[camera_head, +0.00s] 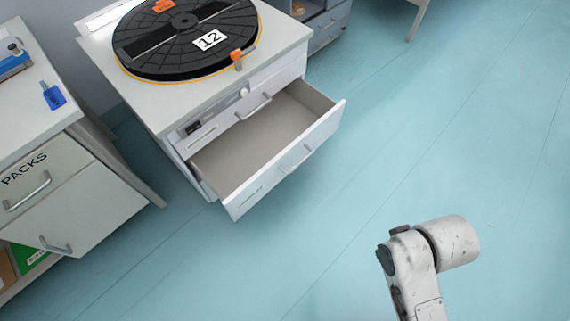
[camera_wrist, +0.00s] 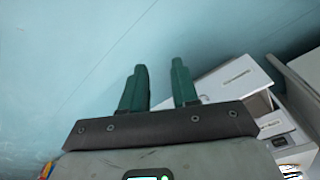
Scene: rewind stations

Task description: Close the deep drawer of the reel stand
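The reel stand (camera_head: 150,105) is a white cabinet in the upper left of the head view, with a black reel marked 12 (camera_head: 185,35) on top. Its lower, deep drawer (camera_head: 288,170) is pulled well out and its inside looks empty. A bar handle (camera_head: 296,160) is on the drawer's front. In the wrist view, a white drawer front, apparently the same drawer (camera_wrist: 238,76), shows to the right of my gripper (camera_wrist: 159,68). My gripper's two green fingers are apart with nothing between them. The gripper is out of the head view; only part of my arm shows there.
A cabinet labelled PACKS (camera_head: 80,205) stands left of the reel stand, with a blue item (camera_head: 54,97) on top. Another grey drawer unit (camera_head: 328,30) is behind. The blue floor (camera_head: 440,130) in front and to the right is clear.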

